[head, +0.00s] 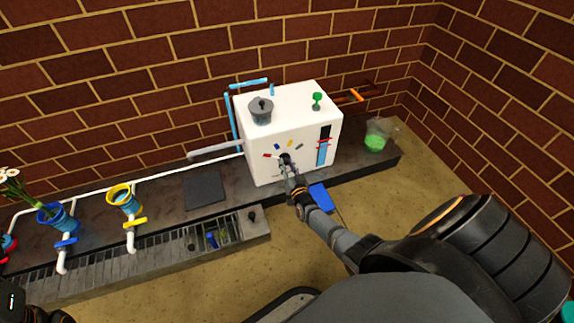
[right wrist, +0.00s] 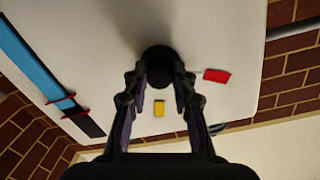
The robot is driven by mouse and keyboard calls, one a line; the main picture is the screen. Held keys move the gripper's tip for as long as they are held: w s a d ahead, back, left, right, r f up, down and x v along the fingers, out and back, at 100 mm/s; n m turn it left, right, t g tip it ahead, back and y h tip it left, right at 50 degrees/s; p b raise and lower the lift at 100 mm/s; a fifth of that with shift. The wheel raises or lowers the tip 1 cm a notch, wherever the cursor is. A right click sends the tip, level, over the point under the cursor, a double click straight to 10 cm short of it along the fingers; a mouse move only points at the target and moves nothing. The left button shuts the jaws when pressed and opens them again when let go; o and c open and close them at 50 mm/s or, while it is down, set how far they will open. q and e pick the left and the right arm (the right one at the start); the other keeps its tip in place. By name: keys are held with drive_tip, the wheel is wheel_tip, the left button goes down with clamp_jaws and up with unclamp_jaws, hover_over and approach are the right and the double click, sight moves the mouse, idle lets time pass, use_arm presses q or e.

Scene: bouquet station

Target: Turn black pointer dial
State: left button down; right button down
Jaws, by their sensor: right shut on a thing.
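The black pointer dial (right wrist: 157,58) is on the front face of a white box (head: 262,166), with coloured marks around it. My right gripper (right wrist: 159,72) has its two fingers on either side of the dial and is shut on it. In the head view my right gripper (head: 287,166) reaches the box front and covers most of the dial. The pointer's direction is hidden. A red mark (right wrist: 217,75) and a yellow mark (right wrist: 159,108) show near the dial in the right wrist view.
The box stands on a dark bench with a grey pot (head: 261,112) and a green knob (head: 317,99) on top. A beaker of green liquid (head: 376,140) stands to the right. Blue (head: 57,217) and yellow (head: 122,199) vessels with valves are at left. Brick walls stand behind.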

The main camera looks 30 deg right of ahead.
idle(0.3)
drive_tip(key=c, duration=1.1)
unclamp_jaws()
drive_tip(key=v, duration=1.2)
